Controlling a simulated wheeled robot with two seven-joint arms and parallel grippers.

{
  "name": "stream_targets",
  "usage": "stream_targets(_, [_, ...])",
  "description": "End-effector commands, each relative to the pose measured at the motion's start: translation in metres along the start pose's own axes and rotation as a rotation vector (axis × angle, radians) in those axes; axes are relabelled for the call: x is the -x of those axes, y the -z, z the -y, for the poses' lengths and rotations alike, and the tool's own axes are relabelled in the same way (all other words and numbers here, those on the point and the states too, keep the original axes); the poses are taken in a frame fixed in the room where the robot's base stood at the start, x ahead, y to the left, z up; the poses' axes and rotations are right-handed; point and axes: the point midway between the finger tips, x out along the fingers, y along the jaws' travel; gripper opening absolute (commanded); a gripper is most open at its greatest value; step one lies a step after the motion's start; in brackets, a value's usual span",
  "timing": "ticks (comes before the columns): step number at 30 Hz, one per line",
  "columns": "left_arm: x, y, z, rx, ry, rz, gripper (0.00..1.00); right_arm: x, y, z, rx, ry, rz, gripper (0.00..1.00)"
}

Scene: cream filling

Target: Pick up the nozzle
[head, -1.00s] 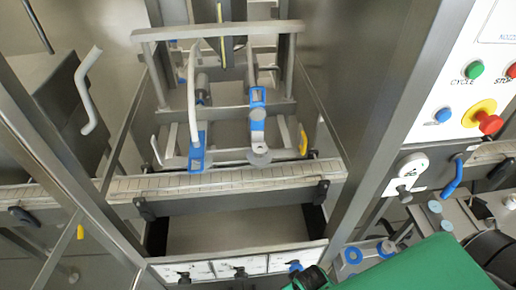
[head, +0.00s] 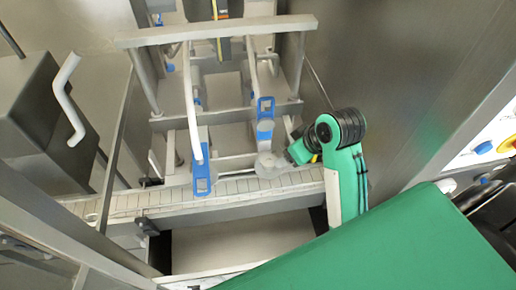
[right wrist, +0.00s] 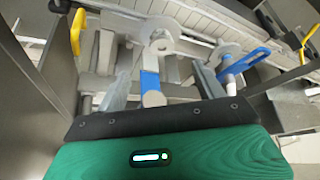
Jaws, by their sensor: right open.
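The right nozzle, a blue clamp piece with a grey cylinder and a flat grey disc, hangs in the machine (head: 265,118). It also shows in the right wrist view (right wrist: 150,82), between my fingers and beyond them, with no visible contact. A second nozzle (head: 202,174), blue with a white hose, is to its left; its blue part shows at the right in the wrist view (right wrist: 245,62). My right gripper (right wrist: 162,75) is open and empty. In the head view my right gripper (head: 298,152) is just right of the disc, its fingers mostly hidden. My left gripper is out of view.
A white slatted conveyor (head: 235,188) runs under the nozzles. A grey crossbar (head: 220,30) spans above them. Metal walls (head: 410,100) stand close on the right. A grey box with a bent handle (head: 68,95) is at the left.

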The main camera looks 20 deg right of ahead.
Motion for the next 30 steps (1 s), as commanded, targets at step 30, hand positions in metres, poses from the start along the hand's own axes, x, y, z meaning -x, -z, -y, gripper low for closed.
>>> stream_targets(30, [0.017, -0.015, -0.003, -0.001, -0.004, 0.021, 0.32, -0.105, 0.010, 0.002, 0.003, 0.009, -0.003, 0.70])
